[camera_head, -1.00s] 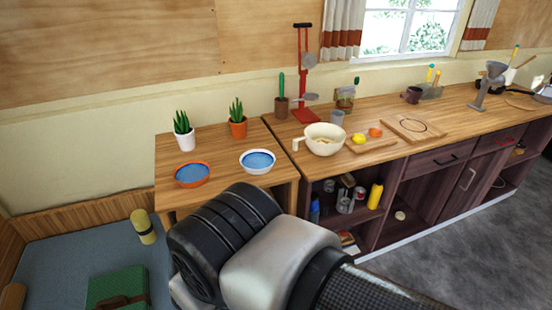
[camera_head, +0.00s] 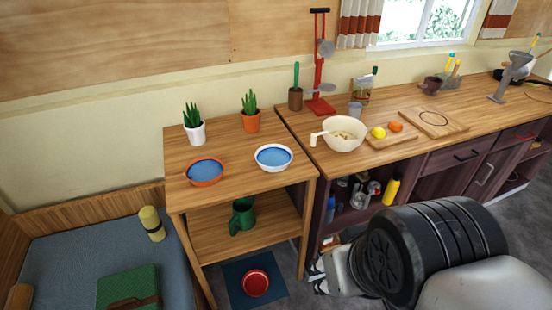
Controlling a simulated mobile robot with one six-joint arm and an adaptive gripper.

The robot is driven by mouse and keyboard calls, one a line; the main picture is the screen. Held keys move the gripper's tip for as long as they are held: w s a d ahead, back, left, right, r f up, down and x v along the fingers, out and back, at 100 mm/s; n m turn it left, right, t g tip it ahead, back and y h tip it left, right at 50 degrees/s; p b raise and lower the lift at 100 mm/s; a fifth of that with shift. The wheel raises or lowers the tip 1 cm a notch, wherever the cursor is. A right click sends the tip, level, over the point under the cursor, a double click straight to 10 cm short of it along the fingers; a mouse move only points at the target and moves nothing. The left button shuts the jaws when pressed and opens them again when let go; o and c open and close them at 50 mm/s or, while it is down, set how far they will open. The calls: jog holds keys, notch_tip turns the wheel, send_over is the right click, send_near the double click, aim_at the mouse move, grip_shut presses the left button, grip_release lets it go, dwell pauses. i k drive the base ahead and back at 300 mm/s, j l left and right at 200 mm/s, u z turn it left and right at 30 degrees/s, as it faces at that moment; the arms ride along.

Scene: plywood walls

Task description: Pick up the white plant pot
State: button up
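The white plant pot (camera_head: 195,134) holds a spiky green plant and stands upright near the back left of the small wooden table (camera_head: 238,165). An orange pot (camera_head: 251,123) with a similar plant stands to its right. My gripper (camera_head: 318,272) shows only in part at the lower middle, low beside the counter front and well away from the white pot. My arm hides most of it. I cannot tell whether its fingers are open or shut.
On the small table are an orange-rimmed bowl (camera_head: 204,172) and a white bowl (camera_head: 274,158). A green watering can (camera_head: 243,216) stands on the shelf below. A red bowl (camera_head: 256,283) is on a floor mat. The crowded counter (camera_head: 480,110) adjoins on the right.

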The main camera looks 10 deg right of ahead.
aim_at(194, 126)
jog(key=l+u, duration=0.1)
jog(key=l, duration=0.2)
jog(key=i+l+u, duration=0.5)
jog(key=i, duration=0.3)
jog(key=i+l+u, duration=0.5)
jog(key=i+l, duration=0.15)
jog(key=l, duration=0.4)
